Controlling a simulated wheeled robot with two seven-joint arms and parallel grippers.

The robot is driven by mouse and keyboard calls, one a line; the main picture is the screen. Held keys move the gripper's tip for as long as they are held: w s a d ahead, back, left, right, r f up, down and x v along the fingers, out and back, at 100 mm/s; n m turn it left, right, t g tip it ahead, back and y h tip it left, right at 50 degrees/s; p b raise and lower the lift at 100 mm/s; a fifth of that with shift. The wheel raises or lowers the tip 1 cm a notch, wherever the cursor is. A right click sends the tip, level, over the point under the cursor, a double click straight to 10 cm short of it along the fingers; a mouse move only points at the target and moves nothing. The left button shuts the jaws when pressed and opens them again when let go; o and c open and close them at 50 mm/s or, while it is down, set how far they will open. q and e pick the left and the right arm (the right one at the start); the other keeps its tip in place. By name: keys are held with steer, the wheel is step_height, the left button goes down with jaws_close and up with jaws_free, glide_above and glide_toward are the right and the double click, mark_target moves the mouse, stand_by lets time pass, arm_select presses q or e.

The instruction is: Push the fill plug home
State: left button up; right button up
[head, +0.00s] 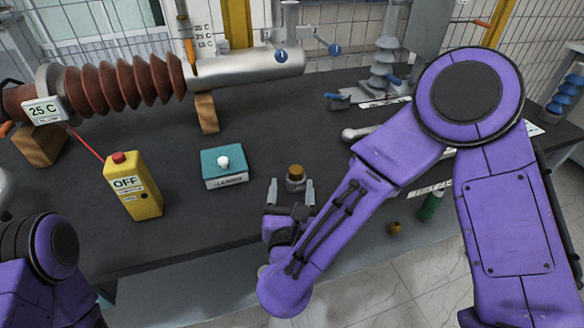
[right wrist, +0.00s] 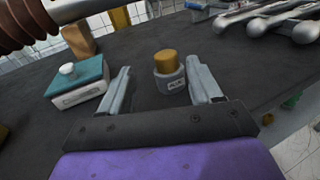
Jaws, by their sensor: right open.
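No part is plainly marked as the fill plug. A short grey cylinder with a brown-orange top (head: 295,184) stands upright on the dark bench; its small label is too blurred to read. In the right wrist view, this cylinder (right wrist: 169,82) stands between and just beyond the finger tips. My right gripper (head: 291,188) is open, with a finger on either side of it and gaps showing. A bushing with brown ribs (head: 120,84) and a silver tube (head: 245,74) lies across the back. My left gripper is out of view; only purple arm parts show at lower left.
A teal box with a white knob (head: 223,176) sits left of the cylinder. A yellow OFF box (head: 132,190) with a red button stands farther left. A wooden block (head: 206,113) supports the tube. Metal tools (right wrist: 270,22) lie at the back right. Bare bench lies between them.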

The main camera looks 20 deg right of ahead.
mark_target(296, 171)
steer(key=shift+w+d+r, duration=0.25)
steer(key=shift+d, duration=0.2)
steer(key=x, duration=0.2)
steer(key=p+x, duration=0.1)
steer(key=x, duration=0.1)
steer(key=p+x, duration=0.1)
steer(key=x, duration=0.1)
steer(key=shift+d+f, duration=0.1)
steer(key=shift+f, duration=0.25)
steer(key=c, duration=1)
steer(key=shift+c, duration=0.2)
steer(key=shift+r, duration=0.1)
